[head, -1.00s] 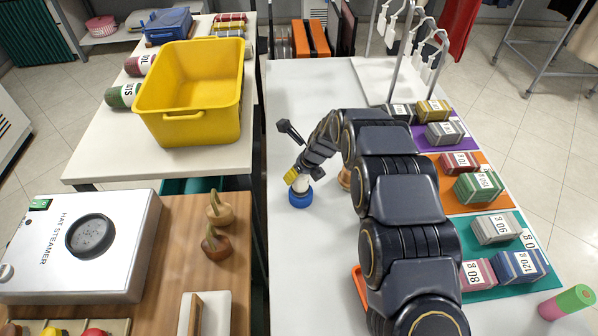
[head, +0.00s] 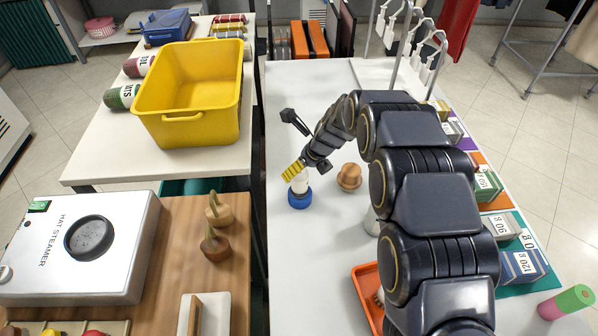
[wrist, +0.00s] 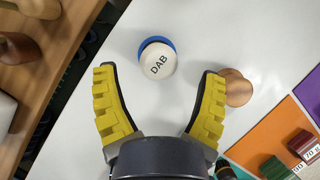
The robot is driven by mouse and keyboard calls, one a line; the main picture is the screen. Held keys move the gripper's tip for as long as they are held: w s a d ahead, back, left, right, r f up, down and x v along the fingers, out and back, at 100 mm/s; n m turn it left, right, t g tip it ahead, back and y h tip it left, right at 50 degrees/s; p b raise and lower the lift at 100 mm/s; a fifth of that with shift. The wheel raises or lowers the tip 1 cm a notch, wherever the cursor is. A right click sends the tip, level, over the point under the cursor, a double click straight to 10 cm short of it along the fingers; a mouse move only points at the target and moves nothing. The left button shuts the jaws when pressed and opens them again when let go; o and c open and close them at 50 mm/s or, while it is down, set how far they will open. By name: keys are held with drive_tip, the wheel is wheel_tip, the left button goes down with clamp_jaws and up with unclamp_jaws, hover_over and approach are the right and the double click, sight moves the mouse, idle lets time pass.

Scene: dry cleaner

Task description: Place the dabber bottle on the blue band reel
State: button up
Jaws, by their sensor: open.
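The dabber bottle (head: 300,185) is white, with "DAB" on its round top in the wrist view (wrist: 158,61). It appears to stand upright on the blue band reel (head: 299,201), off-centre in the wrist view, where a blue crescent of the reel (wrist: 155,41) shows past its upper edge. My gripper (wrist: 157,76) is open and empty, its yellow fingers spread to either side and apart from the bottle. In the head view the fingers (head: 293,171) are just above the bottle and partly overlap its top.
A round wooden piece (head: 349,177) stands right of the reel, near a fingertip in the wrist view. An orange tray (head: 366,292) lies nearer, partly behind my arm. Labelled blocks on coloured mats (head: 522,240) line the right side. The white table left of the reel is clear.

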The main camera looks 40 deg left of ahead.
drive_tip(key=v, duration=0.7)
drive_tip(key=shift+d+r, duration=0.15)
drive_tip(key=shift+d, duration=0.05)
drive_tip(key=s+d+r+n+h, duration=0.1)
drive_tip(key=s+d+r+n, duration=0.15)
drive_tip(key=d, duration=0.55)
drive_tip(key=s+d+r+n, duration=0.1)
drive_tip(key=d+r+n, duration=0.3)
drive_tip(key=d, duration=0.3)
drive_tip(key=s+d+r+n+h, duration=0.1)
drive_tip(key=s+d+r+n, duration=0.15)
drive_tip(key=d, duration=0.55)
drive_tip(key=s+d+r+n+g+h, duration=0.2)
drive_tip(key=s+d+n, duration=0.9)
drive_tip(key=s+d, duration=0.5)
drive_tip(key=shift+s+d+r+g+h, duration=0.3)
drive_tip(key=shift+s+d+h, duration=0.1)
drive_tip(key=shift+s, duration=0.75)
